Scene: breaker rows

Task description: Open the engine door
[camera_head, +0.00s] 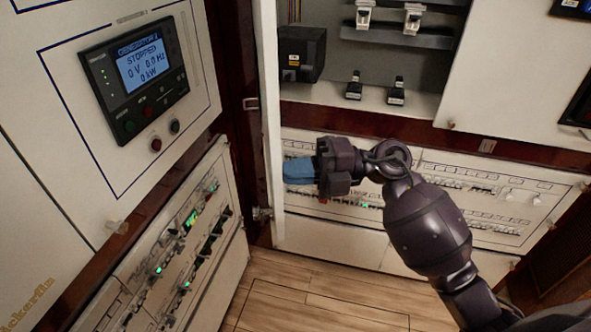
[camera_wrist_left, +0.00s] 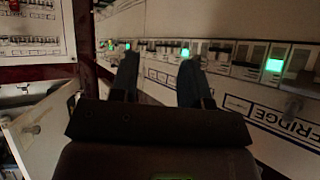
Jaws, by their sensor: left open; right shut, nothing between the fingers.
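A white cabinet door (camera_head: 269,110) stands open, seen nearly edge-on, with hinges on its left side. No label shows on it, so I cannot tell for certain that it is the engine door. Behind it is an open compartment (camera_head: 425,75). My right gripper (camera_head: 299,170) is shut and empty, its blue fingers pointing left, just right of the door in the picture; whether it touches the door I cannot tell. My left gripper (camera_wrist_left: 161,72) is open and empty in the left wrist view, over a breaker panel (camera_wrist_left: 235,65). It is outside the head view.
A generator display (camera_head: 140,70) reading STOPPED is on the left wall, above a breaker panel (camera_head: 180,250) with green lights. Another breaker panel (camera_head: 470,190) is behind my right arm. Black switches (camera_head: 396,92) are in the compartment. The wooden floor (camera_head: 310,295) is clear.

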